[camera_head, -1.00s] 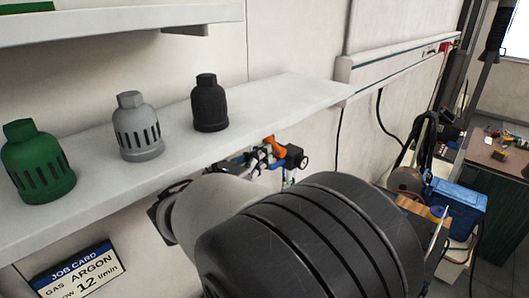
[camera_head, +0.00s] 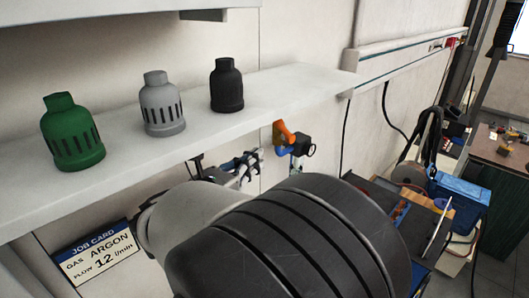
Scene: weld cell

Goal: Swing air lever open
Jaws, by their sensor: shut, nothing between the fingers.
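The orange lever (camera_head: 285,133) sits on a small blue valve body (camera_head: 281,150) below the front edge of the white shelf, against the wall. It tilts up and to the left. A dark round fitting is just right of it. My gripper (camera_head: 256,158) is shut and empty, just left of and a little below the lever, with a small gap appearing between them. My own arm links fill the lower middle and hide what lies below the gripper.
The shelf (camera_head: 305,82) carries a green cap (camera_head: 72,135), a grey cap (camera_head: 162,105) and a black cap (camera_head: 227,87). A job card (camera_head: 97,255) hangs lower left. A blue box (camera_head: 457,190) and tools stand at right, near a bench (camera_head: 500,150).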

